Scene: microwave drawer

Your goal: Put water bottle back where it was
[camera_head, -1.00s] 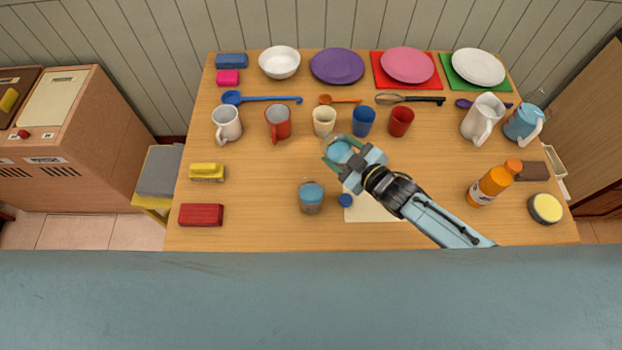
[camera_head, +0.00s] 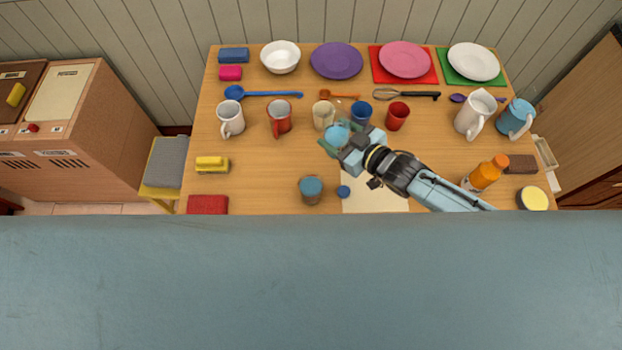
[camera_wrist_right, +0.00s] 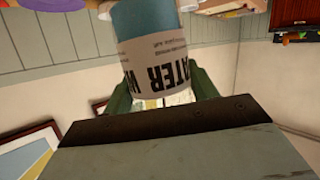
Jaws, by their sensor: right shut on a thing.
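The water bottle (camera_wrist_right: 155,45) is in the right wrist view, with a blue top part and a white label with dark letters reading "WATER". My right gripper (camera_wrist_right: 155,90) is shut on it, with a green finger on each side. In the head view the bottle's round blue top (camera_head: 337,133) shows at the tip of my right gripper (camera_head: 335,145), in front of the cream and blue cups. Its lower part is hidden there. My left gripper is in neither view.
Cream (camera_head: 323,115), blue (camera_head: 361,114) and red (camera_head: 397,116) cups stand close behind. A jar with a blue top (camera_head: 311,189), a small blue cap (camera_head: 343,192) and a pale sheet (camera_head: 375,199) are in front. The orange bottle (camera_head: 486,173) stands near my right forearm.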

